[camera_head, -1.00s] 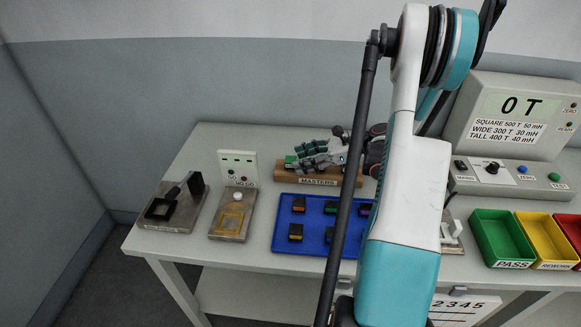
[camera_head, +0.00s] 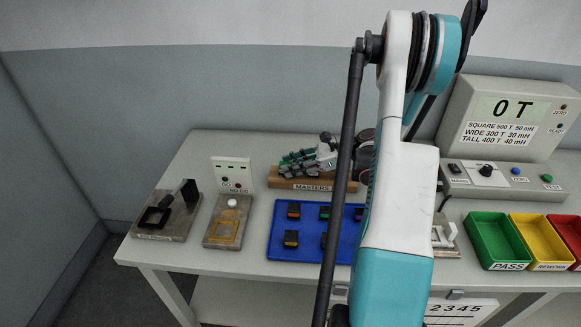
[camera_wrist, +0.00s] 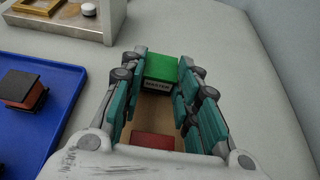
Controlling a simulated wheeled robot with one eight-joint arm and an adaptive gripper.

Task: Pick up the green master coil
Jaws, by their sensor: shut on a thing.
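The green master coil (camera_wrist: 162,68) shows in the wrist view as a bright green block with a MASTER label, between the tips of my gripper (camera_wrist: 163,72). My gripper is shut on it from both sides. In the head view my gripper (camera_head: 300,160) is over the left part of the wooden MASTERS block (camera_head: 312,184), and its fingers largely hide the coil. The wooden block also shows between the fingers in the wrist view (camera_wrist: 155,110). I cannot tell whether the coil is clear of the block. A red master (camera_wrist: 153,141) sits nearer the palm.
A blue tray (camera_head: 275,248) with several small dark coils lies in front of the block. A GO/NO GO gauge (camera_head: 231,173) and metal fixtures stand left. The tester (camera_head: 505,118) and the green PASS bin (camera_head: 497,238) are right. Bare table lies behind the block.

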